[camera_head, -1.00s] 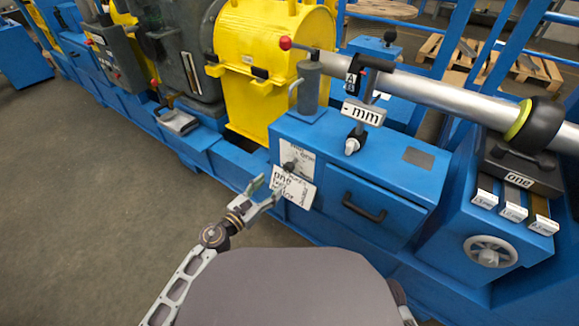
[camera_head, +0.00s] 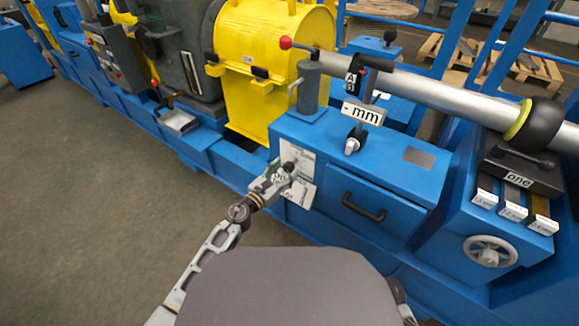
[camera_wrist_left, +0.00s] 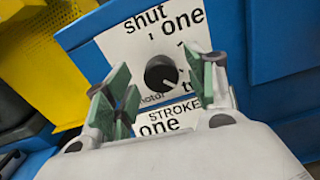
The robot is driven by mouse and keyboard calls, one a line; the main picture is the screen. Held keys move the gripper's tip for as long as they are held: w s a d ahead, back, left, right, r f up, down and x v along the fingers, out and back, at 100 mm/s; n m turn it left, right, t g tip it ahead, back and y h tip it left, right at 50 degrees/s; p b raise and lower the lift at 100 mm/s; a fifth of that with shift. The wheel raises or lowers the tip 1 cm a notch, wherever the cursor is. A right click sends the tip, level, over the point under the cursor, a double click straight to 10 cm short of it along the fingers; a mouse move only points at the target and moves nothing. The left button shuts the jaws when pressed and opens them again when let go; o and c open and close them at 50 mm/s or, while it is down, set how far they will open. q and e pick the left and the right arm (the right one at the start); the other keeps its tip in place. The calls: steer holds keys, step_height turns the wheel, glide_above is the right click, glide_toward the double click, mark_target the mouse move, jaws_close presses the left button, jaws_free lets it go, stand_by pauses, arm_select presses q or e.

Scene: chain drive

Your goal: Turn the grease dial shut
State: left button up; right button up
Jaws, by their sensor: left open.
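The grease dial (camera_wrist_left: 161,73) is a round black knob on a white label plate (camera_wrist_left: 125,50) on the blue cabinet. In the left wrist view "shut" is printed above it to the left and "one" above it to the right. A pale mark on the knob points to the lower right. The dial also shows in the head view (camera_head: 289,167). My left gripper (camera_wrist_left: 160,80) is open, with its green-padded fingers on either side of the dial in that view. I cannot tell whether they touch it. My right gripper is out of view.
A second plate reading "STROKE one" (camera_wrist_left: 172,121) sits below the dial. To the right are a drawer handle (camera_head: 363,208) and a handwheel (camera_head: 490,251). A "mm" sign and lever (camera_head: 362,112) stand above. The floor (camera_head: 90,190) at left is clear.

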mark_target(286, 169)
arm_select(q)
steer(key=shift+x, duration=1.6)
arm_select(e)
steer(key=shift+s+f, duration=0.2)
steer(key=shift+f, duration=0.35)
arm_select(q)
steer(key=c, duration=1)
steer(key=shift+c, duration=0.2)
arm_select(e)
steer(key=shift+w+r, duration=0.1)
